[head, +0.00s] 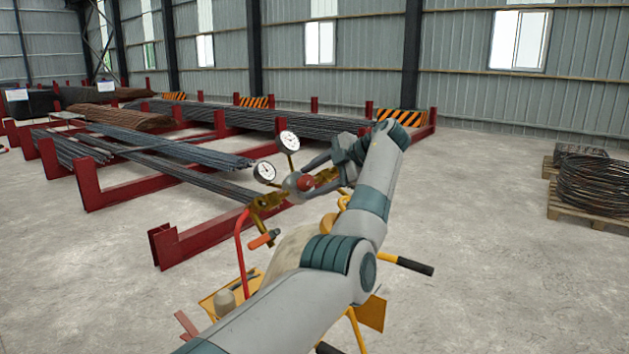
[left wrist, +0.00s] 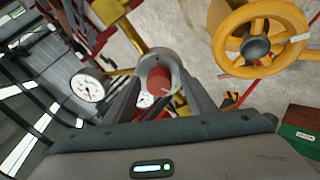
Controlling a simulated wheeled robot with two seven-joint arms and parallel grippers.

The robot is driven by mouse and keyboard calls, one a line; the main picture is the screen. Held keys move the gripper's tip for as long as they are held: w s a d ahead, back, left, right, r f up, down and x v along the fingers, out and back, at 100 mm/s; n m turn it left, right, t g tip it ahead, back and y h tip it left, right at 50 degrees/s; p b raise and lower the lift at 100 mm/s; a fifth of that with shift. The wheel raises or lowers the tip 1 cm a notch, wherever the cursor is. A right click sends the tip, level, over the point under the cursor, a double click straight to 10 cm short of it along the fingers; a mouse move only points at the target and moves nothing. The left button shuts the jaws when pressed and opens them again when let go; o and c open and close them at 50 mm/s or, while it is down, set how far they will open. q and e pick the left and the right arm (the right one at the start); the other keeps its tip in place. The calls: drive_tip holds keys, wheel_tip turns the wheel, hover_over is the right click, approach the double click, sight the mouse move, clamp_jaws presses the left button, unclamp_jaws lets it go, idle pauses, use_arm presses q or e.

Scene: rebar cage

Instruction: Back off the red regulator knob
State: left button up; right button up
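The red regulator knob (head: 306,183) sits on a grey regulator body with two round white gauges (head: 289,142) (head: 265,172), above a brass fitting (head: 262,204). In the left wrist view, the knob (left wrist: 158,80) shows between my fingers, in front of a grey ring-shaped body (left wrist: 158,58). My left gripper (head: 318,174) reaches the knob from the right, its fingers spread on either side. In the left wrist view, a gap shows between each finger and the knob. Contact at the fingertips cannot be made out. My right gripper is not in view.
A yellow handwheel (left wrist: 257,45) is right of the knob in the left wrist view. A red hose (head: 240,247) and a cart handle (head: 415,266) are close by. Red racks (head: 110,190) with rebar stand behind at left. Open concrete floor lies to the right.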

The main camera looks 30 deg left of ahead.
use_arm(q)
drive_tip(key=shift+d+r, duration=0.1)
drive_tip(key=shift+d+r+b, duration=0.3)
drive_tip(key=shift+d, duration=0.2)
drive_tip(key=p+v, duration=0.2)
drive_tip(key=v, duration=1.4)
